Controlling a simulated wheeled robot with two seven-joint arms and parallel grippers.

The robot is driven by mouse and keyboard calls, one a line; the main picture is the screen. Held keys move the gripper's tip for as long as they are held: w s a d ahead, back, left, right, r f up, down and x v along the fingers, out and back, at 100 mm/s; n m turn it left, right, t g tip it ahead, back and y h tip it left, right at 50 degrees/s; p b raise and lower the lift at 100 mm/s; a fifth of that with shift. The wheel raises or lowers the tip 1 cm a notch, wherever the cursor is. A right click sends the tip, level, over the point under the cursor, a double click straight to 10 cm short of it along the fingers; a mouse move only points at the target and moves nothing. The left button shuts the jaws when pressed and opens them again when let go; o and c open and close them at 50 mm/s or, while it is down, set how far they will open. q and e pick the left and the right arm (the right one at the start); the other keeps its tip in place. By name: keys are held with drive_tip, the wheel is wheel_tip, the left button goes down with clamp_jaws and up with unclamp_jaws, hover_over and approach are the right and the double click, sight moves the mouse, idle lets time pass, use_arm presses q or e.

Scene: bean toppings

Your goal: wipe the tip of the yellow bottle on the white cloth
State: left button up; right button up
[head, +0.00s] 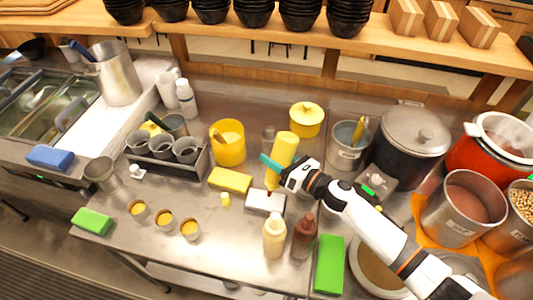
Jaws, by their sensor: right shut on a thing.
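My right gripper (279,168) comes in from the right and is shut on the yellow bottle (285,147). The bottle is upside down and slightly tilted, with its narrow tip pointing down. The tip is at the far edge of the white cloth (262,206), a folded pale pad on the steel counter. A small dark reddish spot shows by the tip; I cannot tell whether the tip touches the cloth. My left gripper is out of view.
A cream bottle (273,238) and a brown bottle (304,237) stand just in front of the cloth. A yellow pot (228,145) stands behind. Filled cups (164,220) stand front left.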

sight(292, 155)
drive_tip(key=shift+s+d+f+b, duration=0.2)
drive_tip(key=shift+d+f+b, duration=0.2)
drive_tip(key=shift+d+f, duration=0.45)
drive_tip(key=shift+w+a+r, duration=0.1)
drive_tip(key=shift+w+a, duration=0.1)
drive_tip(key=shift+a, duration=0.7)
drive_tip(key=shift+w+a+r, duration=0.1)
drive_tip(key=shift+w+a, duration=0.05)
drive_tip(key=shift+a, duration=0.7)
drive_tip(key=shift+w+a+r, duration=0.1)
drive_tip(key=shift+w+a, duration=0.1)
drive_tip(key=shift+a, duration=0.7)
drive_tip(key=shift+f+b, duration=0.15)
drive_tip(key=shift+b, duration=0.25)
drive_tip(key=shift+f+b, duration=0.5)
drive_tip(key=shift+b, duration=0.1)
drive_tip(key=shift+s+d, duration=0.1)
drive_tip(key=shift+d, duration=0.1)
drive_tip(key=shift+s+d, duration=0.25)
drive_tip(key=shift+d, duration=0.95)
drive_tip(key=shift+s+d, duration=0.2)
drive_tip(key=shift+d, duration=1)
drive_tip(key=shift+r, duration=0.1)
wheel_tip(292, 155, up, 6)
drive_tip(key=p, duration=0.4)
drive_tip(key=shift+p, duration=0.35)
